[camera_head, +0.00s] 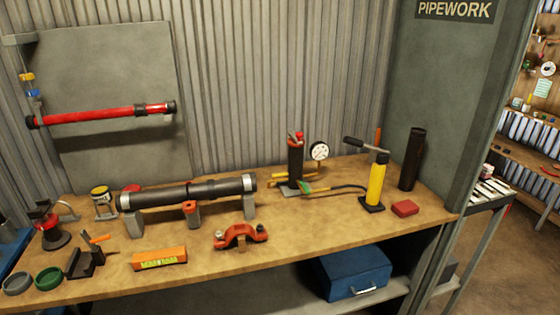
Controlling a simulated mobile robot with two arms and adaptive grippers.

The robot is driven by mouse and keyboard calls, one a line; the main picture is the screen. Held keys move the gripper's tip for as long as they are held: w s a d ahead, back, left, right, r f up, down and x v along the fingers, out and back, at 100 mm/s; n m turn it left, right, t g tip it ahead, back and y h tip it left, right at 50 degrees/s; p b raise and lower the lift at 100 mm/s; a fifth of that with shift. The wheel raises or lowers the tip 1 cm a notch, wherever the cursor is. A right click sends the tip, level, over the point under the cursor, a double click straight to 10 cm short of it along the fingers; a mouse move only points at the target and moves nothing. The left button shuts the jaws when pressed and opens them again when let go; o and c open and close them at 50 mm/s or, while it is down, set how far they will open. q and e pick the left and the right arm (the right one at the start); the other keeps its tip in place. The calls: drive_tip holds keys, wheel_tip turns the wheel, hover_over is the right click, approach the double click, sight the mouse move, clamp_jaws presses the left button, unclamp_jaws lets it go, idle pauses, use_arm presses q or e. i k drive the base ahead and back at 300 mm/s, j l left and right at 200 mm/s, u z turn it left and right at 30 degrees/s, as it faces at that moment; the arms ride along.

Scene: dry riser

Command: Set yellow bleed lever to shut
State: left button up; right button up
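A dark pump-like body with a red top (296,160) stands on a flat base at the back of the wooden bench, beside a round white-faced gauge (318,151). A small yellow piece (278,178), possibly the bleed lever, sticks out low on its left. It is too small to tell which way the lever is set. A hose with green and yellow fittings (308,189) lies in front of the base and runs right. Neither of my grippers is in view.
A yellow cylinder with a black handle (376,182), a black tube (412,160) and a red block (405,208) stand to the right. A dark pipe on supports (190,192), an orange clamp (241,235) and an orange level (159,258) occupy the left and middle. The front right of the bench (330,228) is clear.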

sight(274, 176)
drive_tip(key=i+l+u, duration=0.1)
drive_tip(key=i, duration=0.75)
